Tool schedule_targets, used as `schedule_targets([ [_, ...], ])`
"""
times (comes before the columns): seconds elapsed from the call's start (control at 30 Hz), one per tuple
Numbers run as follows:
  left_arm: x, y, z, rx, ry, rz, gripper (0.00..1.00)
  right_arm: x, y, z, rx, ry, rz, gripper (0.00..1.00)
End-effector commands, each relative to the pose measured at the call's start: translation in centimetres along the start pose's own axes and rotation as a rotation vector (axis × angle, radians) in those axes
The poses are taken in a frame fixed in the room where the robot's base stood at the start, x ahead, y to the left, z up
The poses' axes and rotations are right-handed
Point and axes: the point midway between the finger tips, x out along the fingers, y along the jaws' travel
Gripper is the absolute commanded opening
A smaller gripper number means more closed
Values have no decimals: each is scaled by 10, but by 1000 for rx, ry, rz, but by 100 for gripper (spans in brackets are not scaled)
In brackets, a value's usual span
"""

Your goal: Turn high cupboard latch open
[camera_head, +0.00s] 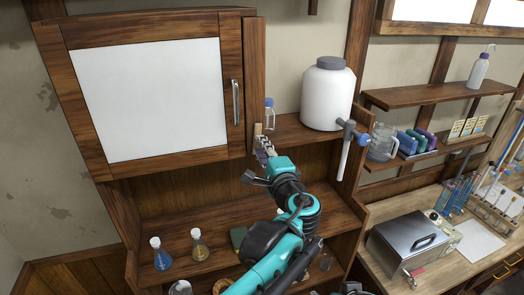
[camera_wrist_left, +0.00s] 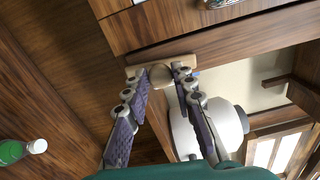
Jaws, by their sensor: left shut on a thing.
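The high cupboard (camera_head: 90,32) hangs at the upper left, its white-panelled door shut, with a metal handle (camera_head: 235,102) on the right side. A small pale wooden latch (camera_head: 257,130) sits at its lower right corner. In the left wrist view the latch (camera_wrist_left: 178,61) is a pale bar with a rounded knob (camera_wrist_left: 160,76), under the cupboard edge (camera_wrist_left: 200,25). My left gripper (camera_head: 263,150) reaches up from below; its fingertips (camera_wrist_left: 160,75) are shut on the knob. The fingers partly hide the latch in the head view. My right gripper is not in view.
A white tank (camera_head: 327,95) with a tap stands on a shelf right of the latch, and a small bottle (camera_head: 269,115) stands close beside the latch. Flasks (camera_head: 199,248) stand on the lower shelf. A bench (camera_head: 380,213) with a metal box (camera_head: 408,245) lies right.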

Motion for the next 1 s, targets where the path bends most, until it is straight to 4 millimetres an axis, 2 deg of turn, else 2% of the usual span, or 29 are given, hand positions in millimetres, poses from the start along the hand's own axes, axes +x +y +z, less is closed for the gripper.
schedule_targets([
  [0.33, 0, 1, 0, -104, -1, 0, 0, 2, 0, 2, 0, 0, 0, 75],
  [0.8, 0, 1, 0, -115, -1, 1, 0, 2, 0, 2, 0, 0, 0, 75],
  [0.83, 0, 1, 0, -114, -1, 1, 33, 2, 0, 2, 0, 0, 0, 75],
  [0.87, 0, 1, 0, -114, -1, 1, 41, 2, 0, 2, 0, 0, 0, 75],
  [0.9, 0, 1, 0, -114, -1, 1, 45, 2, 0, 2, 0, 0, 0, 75],
  [1.0, 0, 1, 0, -114, 0, 0, 45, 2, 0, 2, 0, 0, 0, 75],
])
